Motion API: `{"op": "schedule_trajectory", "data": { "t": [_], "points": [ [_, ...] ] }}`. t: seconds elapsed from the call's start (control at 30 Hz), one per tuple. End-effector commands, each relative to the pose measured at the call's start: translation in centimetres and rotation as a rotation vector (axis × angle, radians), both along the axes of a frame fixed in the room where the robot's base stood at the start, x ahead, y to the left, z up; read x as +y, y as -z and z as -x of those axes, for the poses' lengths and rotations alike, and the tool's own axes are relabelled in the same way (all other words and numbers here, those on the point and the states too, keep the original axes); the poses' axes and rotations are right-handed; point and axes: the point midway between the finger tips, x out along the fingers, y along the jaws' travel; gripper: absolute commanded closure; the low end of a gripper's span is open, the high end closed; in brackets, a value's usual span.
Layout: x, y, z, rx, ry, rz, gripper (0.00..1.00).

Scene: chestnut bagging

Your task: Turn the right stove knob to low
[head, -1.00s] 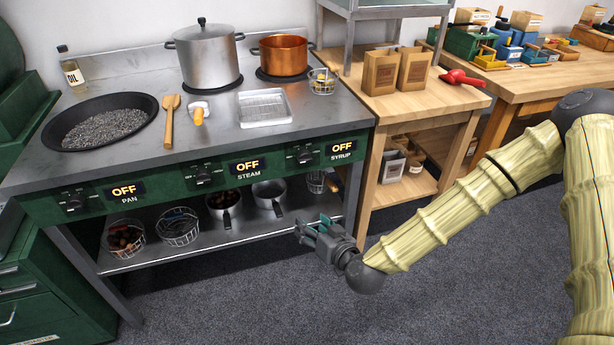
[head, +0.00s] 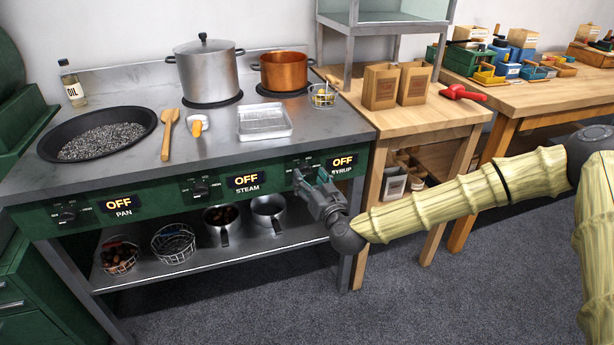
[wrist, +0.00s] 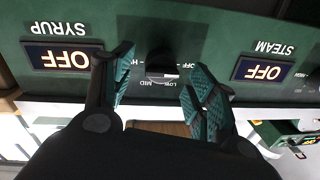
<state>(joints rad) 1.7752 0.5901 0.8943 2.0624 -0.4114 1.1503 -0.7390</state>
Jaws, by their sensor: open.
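The right stove knob (wrist: 160,62) is a dark round knob on the green front panel, beside the lit SYRUP display (head: 343,161), which reads OFF. In the wrist view, which is upside down, LOW and MID marks show by the knob. My gripper (head: 308,178) is open in front of the panel at this knob. In the wrist view its two teal-padded fingers (wrist: 161,66) stand on either side of the knob, with gaps visible. I cannot tell whether the fingertips touch the panel. In the head view the gripper partly hides the knob.
The STEAM knob (head: 200,189) and PAN knob (head: 67,215) sit farther left, and their displays read OFF. A copper pot (head: 284,72) and a steel pot (head: 208,72) stand at the back of the stove. A lower shelf (head: 190,260) holds pans and baskets. A wooden table stands right.

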Motion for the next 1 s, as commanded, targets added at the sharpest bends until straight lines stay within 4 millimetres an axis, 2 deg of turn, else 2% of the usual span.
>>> {"op": "schedule_trajectory", "data": {
  "t": [0.2, 0.57, 0.6, 0.83, 1.0],
  "points": [
    [0.8, 0.0, -1.9, 0.000, 0.000, 0.000, 0.42],
    [1.0, 0.0, -2.3, 0.000, 0.000, -0.001, 0.42],
    [1.0, 0.0, -2.3, 0.000, 0.000, -0.001, 0.44],
    [1.0, 0.0, -2.3, 0.000, 0.000, 0.000, 0.86],
    [0.9, 0.0, -2.3, 0.001, 0.000, -0.002, 0.88]
  ]
}}
